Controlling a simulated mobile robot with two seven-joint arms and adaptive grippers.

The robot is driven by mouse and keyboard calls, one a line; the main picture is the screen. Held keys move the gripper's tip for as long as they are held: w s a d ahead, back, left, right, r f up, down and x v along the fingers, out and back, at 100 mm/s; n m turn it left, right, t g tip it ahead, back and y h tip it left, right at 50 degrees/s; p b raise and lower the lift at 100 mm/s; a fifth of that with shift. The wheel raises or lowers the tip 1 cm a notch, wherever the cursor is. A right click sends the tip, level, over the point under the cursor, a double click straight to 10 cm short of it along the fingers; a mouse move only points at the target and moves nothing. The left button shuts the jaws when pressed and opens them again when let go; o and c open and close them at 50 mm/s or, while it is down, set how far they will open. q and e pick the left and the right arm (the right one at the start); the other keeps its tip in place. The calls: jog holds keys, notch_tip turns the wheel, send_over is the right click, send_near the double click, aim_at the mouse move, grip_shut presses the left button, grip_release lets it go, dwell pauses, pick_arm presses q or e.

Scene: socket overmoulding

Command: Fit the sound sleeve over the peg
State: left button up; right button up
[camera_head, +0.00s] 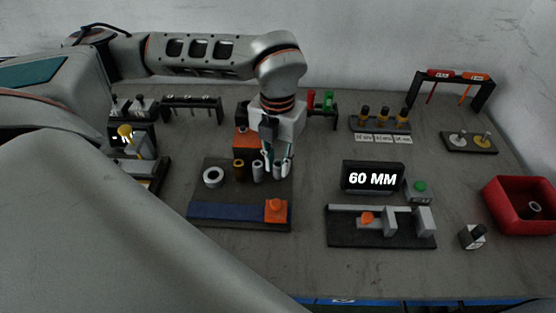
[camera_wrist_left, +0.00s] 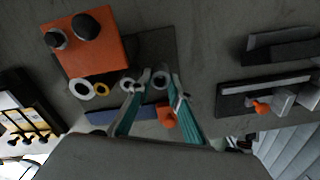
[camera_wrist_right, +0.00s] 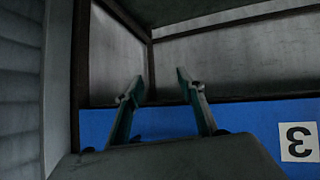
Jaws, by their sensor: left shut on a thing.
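My left gripper (camera_head: 278,172) is low over the dark plate with the blue bar (camera_head: 228,211), shut on what looks like a pale sleeve (camera_wrist_left: 161,81); the fingers partly hide it. To its left stand a grey sleeve (camera_head: 257,171) and a brown, yellow-rimmed sleeve (camera_head: 239,170). A wide white ring (camera_head: 213,177) lies further left. An orange block with a knob (camera_head: 276,208) sits at the bar's right end. I cannot tell which part is the peg, nor which sleeve is sound. My right gripper (camera_wrist_right: 160,84) shows only in its wrist view, open and empty.
An orange block (camera_wrist_left: 88,52) stands behind the sleeves. To the right are a "60 MM" display (camera_head: 372,178), a grey fixture with an orange piece (camera_head: 385,238), a green button (camera_head: 420,187) and a red bin (camera_head: 495,200) holding a ring. Racks line the back.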

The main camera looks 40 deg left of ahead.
aim_at(278, 169)
pick_arm(q)
jog(key=shift+f+b, duration=0.45)
jog(key=shift+f, duration=0.45)
jog(key=o, duration=1)
notch_tip(278, 169, up, 12)
dwell(0.5)
